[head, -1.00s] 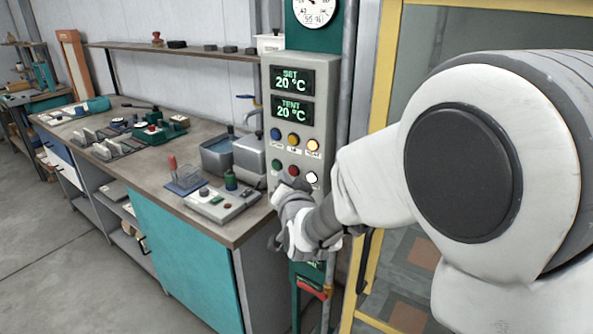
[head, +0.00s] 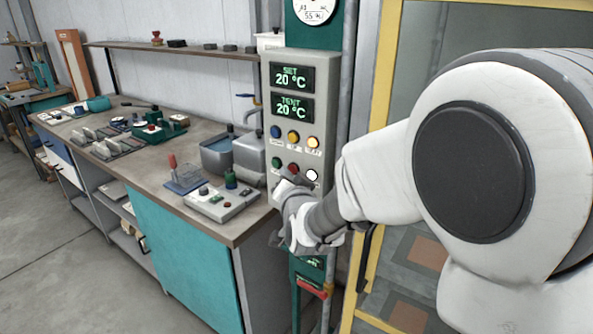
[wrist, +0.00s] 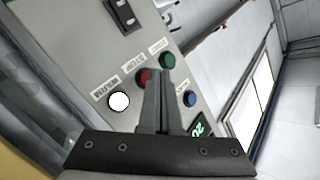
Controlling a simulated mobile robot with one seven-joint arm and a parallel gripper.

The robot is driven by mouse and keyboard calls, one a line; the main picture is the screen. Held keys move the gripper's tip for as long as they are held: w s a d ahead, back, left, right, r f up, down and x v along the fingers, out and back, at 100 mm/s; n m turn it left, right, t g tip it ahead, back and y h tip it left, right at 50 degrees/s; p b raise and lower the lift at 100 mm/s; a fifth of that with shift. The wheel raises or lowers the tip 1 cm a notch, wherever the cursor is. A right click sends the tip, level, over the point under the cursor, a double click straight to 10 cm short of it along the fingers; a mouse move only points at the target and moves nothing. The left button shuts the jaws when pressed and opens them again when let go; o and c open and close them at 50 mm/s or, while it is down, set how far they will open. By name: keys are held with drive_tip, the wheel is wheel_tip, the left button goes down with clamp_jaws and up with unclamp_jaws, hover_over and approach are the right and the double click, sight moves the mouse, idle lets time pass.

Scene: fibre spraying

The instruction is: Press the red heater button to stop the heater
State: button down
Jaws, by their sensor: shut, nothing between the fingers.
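The grey control panel (head: 300,110) carries a red button (head: 293,169) in its lower row, between a green button (head: 276,162) and a white one (head: 312,175). In the wrist view the red button (wrist: 145,76) sits beside a STOP label and is partly hidden by my fingers. My gripper (head: 285,178) is shut and empty, its tips at the lower row of buttons. In the wrist view my gripper's tips (wrist: 157,76) overlap the right side of the red button. I cannot tell whether they touch it. Both displays (head: 292,78) read 20 °C.
Blue, yellow and amber round fittings (head: 293,136) form the row above. A workbench (head: 245,225) with tools and small tanks stands left of the panel. A yellow door frame (head: 378,120) stands to the right, behind my arm.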

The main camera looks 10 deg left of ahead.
drive_tip(key=shift+w+d+b, duration=0.2)
drive_tip(key=shift+w+b, duration=0.2)
drive_tip(key=shift+w, duration=0.15)
idle(0.9)
drive_tip(key=shift+s, duration=0.1)
drive_tip(key=shift+s+a+b, duration=0.25)
drive_tip(key=shift+s+b, duration=0.1)
drive_tip(key=shift+s, duration=0.35)
drive_tip(key=shift+s+a, duration=0.1)
drive_tip(key=s, duration=0.1)
drive_tip(key=s+a, duration=0.1)
drive_tip(key=s, duration=0.2)
drive_tip(key=shift+s+a, duration=0.2)
drive_tip(key=shift+a, duration=0.2)
